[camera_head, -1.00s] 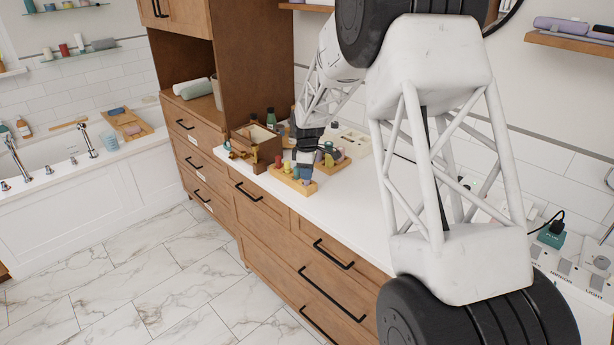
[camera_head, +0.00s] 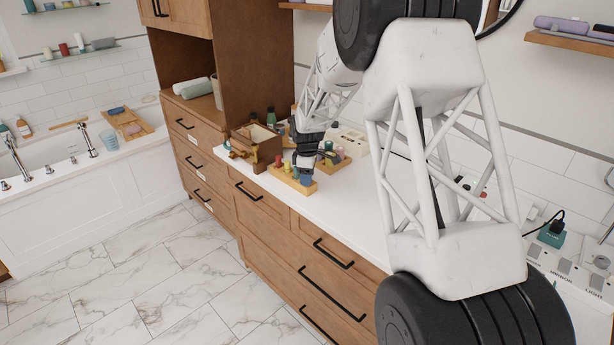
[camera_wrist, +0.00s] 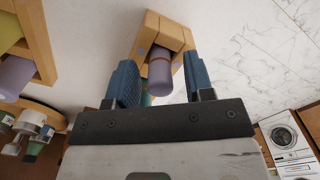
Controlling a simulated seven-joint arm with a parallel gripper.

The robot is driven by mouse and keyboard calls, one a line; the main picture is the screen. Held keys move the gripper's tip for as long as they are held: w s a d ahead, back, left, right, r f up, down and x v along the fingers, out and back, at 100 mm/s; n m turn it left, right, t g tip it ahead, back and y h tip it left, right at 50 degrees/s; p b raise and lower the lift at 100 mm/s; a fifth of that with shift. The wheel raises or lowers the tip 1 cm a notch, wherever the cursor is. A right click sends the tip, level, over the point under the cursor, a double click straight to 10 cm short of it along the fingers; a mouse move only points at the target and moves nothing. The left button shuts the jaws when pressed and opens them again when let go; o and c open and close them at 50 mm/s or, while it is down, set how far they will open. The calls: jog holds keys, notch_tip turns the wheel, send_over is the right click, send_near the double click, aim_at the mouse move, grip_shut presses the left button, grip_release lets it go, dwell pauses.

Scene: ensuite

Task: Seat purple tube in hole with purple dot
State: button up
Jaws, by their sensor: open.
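A purple tube (camera_wrist: 160,72) stands in a wooden block (camera_wrist: 151,27) in the wrist view. Small purple dots show on the block beside the tube. My gripper (camera_wrist: 158,63) is open, with one blue finger on each side of the tube and gaps between. In the head view my gripper (camera_head: 306,168) is just above the near wooden block (camera_head: 287,181), over its right end. The purple tube (camera_head: 305,178) shows small below it. How deep the tube sits, and its hole, are hidden.
A second wooden block (camera_head: 341,165) with several coloured tubes stands just behind. Another purple tube (camera_wrist: 15,76) shows at the left in the wrist view. A brown wooden box (camera_head: 260,150) and bottles stand to the left. The white counter (camera_head: 345,205) is clear in front.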

jog(key=shift+r, duration=0.1)
notch_tip(320, 180, up, 12)
dwell(0.8)
dwell(0.6)
jog(key=shift+r, duration=0.1)
